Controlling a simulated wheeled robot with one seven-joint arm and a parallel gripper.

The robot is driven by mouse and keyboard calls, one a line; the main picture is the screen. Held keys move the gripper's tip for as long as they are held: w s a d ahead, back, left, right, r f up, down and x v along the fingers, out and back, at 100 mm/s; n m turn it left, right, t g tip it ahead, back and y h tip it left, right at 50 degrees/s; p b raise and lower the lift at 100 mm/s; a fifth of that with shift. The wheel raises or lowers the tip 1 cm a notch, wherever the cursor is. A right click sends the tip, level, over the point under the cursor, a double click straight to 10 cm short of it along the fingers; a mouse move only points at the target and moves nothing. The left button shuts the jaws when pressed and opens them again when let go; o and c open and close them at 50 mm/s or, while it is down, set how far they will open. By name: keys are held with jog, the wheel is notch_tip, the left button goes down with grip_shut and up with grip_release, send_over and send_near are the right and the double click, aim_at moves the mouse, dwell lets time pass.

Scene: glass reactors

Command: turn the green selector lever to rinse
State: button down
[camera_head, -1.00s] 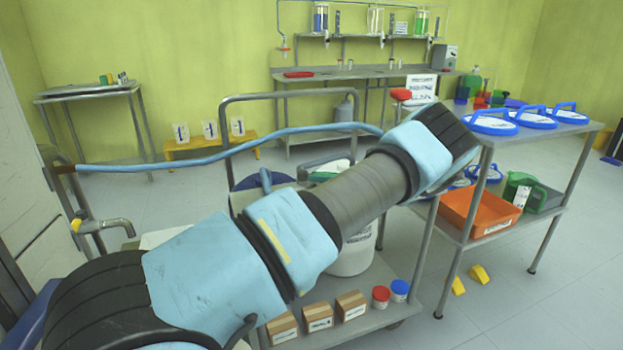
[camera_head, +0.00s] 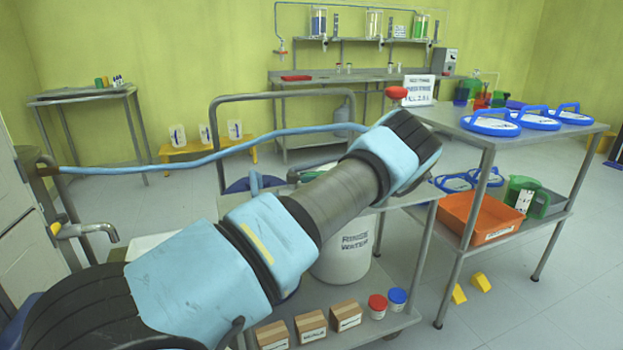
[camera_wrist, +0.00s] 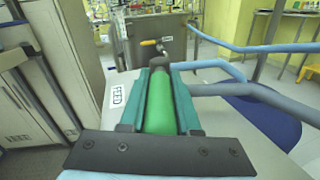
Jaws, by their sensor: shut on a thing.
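The green selector lever (camera_wrist: 158,108) shows in the wrist view as a long green handle, running away from me toward a grey pivot (camera_wrist: 177,53). My gripper (camera_wrist: 160,76) has its two teal fingers along both sides of the lever and is shut on it. A white label reading FEED (camera_wrist: 117,95) is on the pale surface just left of the lever. No rinse label shows in the wrist view. In the head view my arm crosses the middle, and I cannot make out the gripper or the lever clearly.
A blue hose (camera_head: 210,155) runs across behind my arm; blue tubing (camera_wrist: 245,92) passes right of the lever. A white drum marked RINSE WATER (camera_head: 345,258) stands behind my arm. Small boxes (camera_head: 311,325) sit on the cart's lower shelf. A steel shelf with blue lids (camera_head: 535,122) is at right.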

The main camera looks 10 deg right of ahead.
jog(key=shift+r, duration=0.1)
jog(key=c, duration=0.6)
grip_release()
jog(key=d, duration=0.1)
jog(key=d+b, duration=0.1)
jog(key=d, duration=0.3)
jog(key=shift+s+d+f+b, duration=0.2)
jog(key=shift+s+d+b, duration=0.05)
jog(key=shift+s+b, duration=0.1)
jog(key=shift+s+d+r+b, duration=0.15)
jog(key=shift+d+b, duration=0.15)
jog(key=shift+d, duration=0.65)
jog(key=shift+c, duration=0.5)
